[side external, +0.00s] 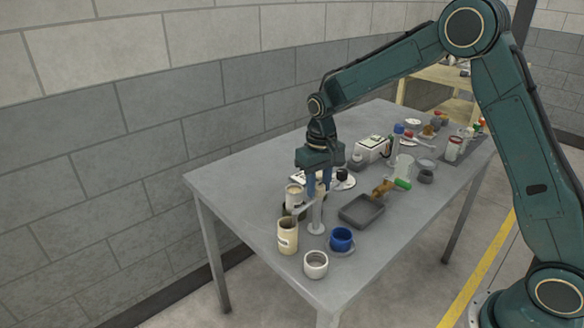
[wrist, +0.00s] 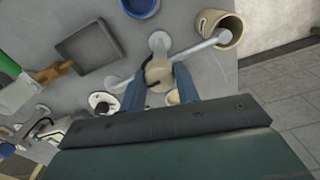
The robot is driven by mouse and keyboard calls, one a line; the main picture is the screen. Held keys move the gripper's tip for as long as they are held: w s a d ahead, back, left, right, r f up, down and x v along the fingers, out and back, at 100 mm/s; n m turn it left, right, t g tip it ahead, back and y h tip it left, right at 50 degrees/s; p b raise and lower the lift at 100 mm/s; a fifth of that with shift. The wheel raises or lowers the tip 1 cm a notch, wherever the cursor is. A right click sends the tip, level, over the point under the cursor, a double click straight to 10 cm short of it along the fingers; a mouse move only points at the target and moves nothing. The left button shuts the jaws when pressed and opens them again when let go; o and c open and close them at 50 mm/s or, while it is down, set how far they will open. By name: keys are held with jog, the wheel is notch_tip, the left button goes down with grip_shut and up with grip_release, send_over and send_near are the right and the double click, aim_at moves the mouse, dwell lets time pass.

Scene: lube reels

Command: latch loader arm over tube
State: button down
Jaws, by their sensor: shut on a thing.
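The pale loader stand has a round foot (side external: 316,228) on the table, also seen in the wrist view (wrist: 159,41). Its grey loader arm (wrist: 197,48) reaches from the hub (wrist: 159,71) toward a cream tube-like container (wrist: 230,29), and its end overlaps that container's rim in the wrist view. I cannot tell if they touch. The cream container (side external: 287,238) stands upright in the side view. My gripper (side external: 319,192) points down with blue fingers around the upper part of the stand, shut on the loader arm's hub piece. The fingers partly hide the hold.
A blue mug (side external: 341,239), a white cup (side external: 315,265) and a grey tray (side external: 361,211) stand close by. A smaller cream can (side external: 294,194) is just left of my fingers. Several items crowd the far end.

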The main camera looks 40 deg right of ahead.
aim_at(319, 186)
jog(key=n, duration=0.3)
jog(key=shift+n, duration=0.4)
jog(key=n, duration=0.4)
jog(key=shift+r+n, duration=0.1)
jog(key=shift+n, duration=0.2)
jog(key=n, duration=0.4)
jog(key=shift+n, duration=2.3)
jog(key=c, duration=1)
grip_release()
jog(key=shift+c, duration=0.2)
notch_tip(319, 186, up, 14)
